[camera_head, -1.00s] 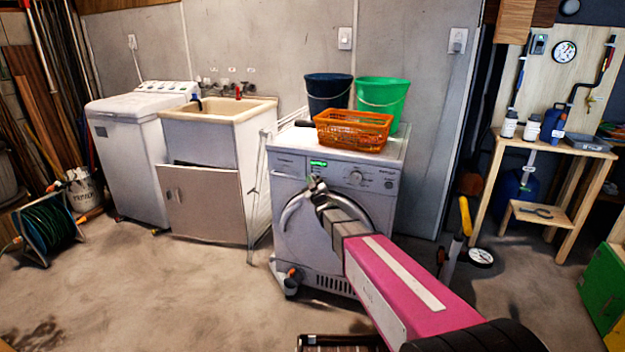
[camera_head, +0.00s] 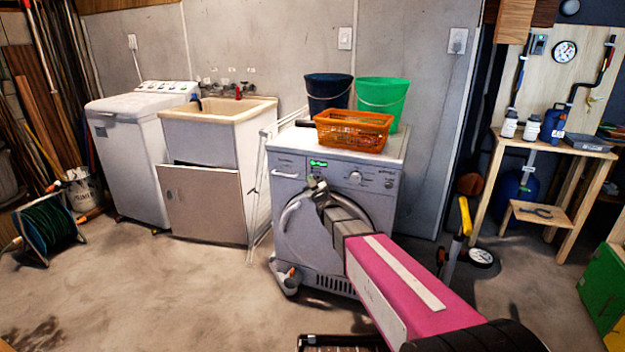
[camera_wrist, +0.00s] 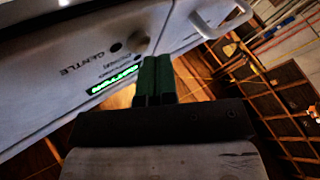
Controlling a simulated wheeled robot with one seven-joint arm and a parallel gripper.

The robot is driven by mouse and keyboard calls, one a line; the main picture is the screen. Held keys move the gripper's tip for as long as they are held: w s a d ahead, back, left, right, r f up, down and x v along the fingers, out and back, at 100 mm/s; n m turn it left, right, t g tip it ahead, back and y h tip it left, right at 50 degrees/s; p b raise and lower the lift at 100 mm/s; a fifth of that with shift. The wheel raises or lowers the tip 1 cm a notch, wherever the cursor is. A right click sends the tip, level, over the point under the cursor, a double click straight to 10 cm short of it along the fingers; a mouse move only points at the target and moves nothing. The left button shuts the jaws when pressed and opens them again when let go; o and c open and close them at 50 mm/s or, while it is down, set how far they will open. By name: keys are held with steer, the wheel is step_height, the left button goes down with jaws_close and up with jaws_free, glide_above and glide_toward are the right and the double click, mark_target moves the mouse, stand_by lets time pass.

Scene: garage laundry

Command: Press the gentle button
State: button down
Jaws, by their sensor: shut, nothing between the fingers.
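The white front-loading washing machine (camera_head: 297,244) stands in the middle of the head view. Its control panel carries a lit green display (camera_head: 318,163) and a round dial (camera_head: 355,178). In the wrist view the panel shows the word GENTLE (camera_wrist: 82,62), with a small dark round button (camera_wrist: 116,47) near it and the green display (camera_wrist: 115,80) below. My gripper (camera_head: 316,182) is at the panel, just below the display. In the wrist view its green fingers (camera_wrist: 153,62) are together and empty, right of the dark button. I cannot tell whether the fingertips touch the panel.
An orange basket (camera_head: 352,131), a dark blue bucket (camera_head: 328,93) and a green bucket (camera_head: 383,99) stand on the machine. A folded white rack (camera_head: 262,190) leans at its left side. A sink cabinet (camera_head: 205,204) stands further left. The floor in front is mostly clear.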

steer(key=shift+w+d, duration=0.1)
steer(key=shift+w, duration=0.2)
stand_by(0.4)
steer(key=shift+s+a, duration=0.3)
steer(key=shift+s, duration=0.55)
steer(key=s, duration=0.2)
steer(key=s+a, duration=0.2)
steer(key=s, duration=0.1)
steer(key=shift+s, duration=0.3)
steer(key=c, duration=1.8)
jaws_free()
